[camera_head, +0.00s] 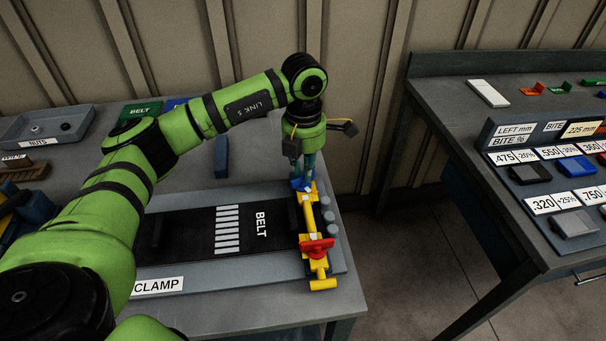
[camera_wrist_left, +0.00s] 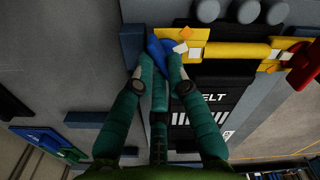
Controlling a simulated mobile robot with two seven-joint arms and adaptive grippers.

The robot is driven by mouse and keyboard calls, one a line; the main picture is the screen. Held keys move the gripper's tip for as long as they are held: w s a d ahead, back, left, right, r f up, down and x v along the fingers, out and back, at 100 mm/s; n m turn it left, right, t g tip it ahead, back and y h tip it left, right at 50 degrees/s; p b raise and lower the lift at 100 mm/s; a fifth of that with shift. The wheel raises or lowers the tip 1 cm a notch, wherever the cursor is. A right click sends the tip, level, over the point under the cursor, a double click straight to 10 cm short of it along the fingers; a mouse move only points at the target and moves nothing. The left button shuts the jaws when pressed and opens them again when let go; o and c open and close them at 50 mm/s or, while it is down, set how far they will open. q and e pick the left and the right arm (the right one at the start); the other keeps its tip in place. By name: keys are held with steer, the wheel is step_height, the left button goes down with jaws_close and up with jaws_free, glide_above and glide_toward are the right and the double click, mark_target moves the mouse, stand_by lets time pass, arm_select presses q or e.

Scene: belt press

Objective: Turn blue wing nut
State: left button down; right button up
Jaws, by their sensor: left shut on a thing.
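The blue wing nut (camera_head: 300,184) sits at the far end of the yellow clamp bar (camera_head: 311,215). In the left wrist view the blue wing nut (camera_wrist_left: 156,50) lies between my fingertips, at the left end of the yellow bar (camera_wrist_left: 235,51). My left gripper (camera_head: 303,176) reaches down from above and is shut on the blue wing nut. It also shows in the left wrist view (camera_wrist_left: 159,68), where its fingers partly cover the nut. A red wing nut (camera_head: 317,246) sits at the near end of the bar. My right gripper is not in view.
The black belt (camera_head: 185,240) lies on the grey press base beside the bar. Grey cylinders (camera_head: 329,217) stand along the bar's right side. A tray marked NUTS (camera_head: 40,128) is at left. A second table (camera_head: 460,110) with labelled blocks stands right, across a floor gap.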

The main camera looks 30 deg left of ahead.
arm_select(q)
steer(key=m+b, duration=0.1)
steer(key=m, duration=0.1)
steer(key=shift+f+m, duration=0.1)
steer(key=shift+m, duration=0.2)
steer(key=shift+d+m+b, duration=0.15)
steer(key=shift+m+b, duration=0.6)
steer(key=shift+m, duration=0.45)
steer(key=c, duration=1.2)
jaws_free()
step_height(320, 180, up, 12)
steer(key=shift+r, duration=0.15)
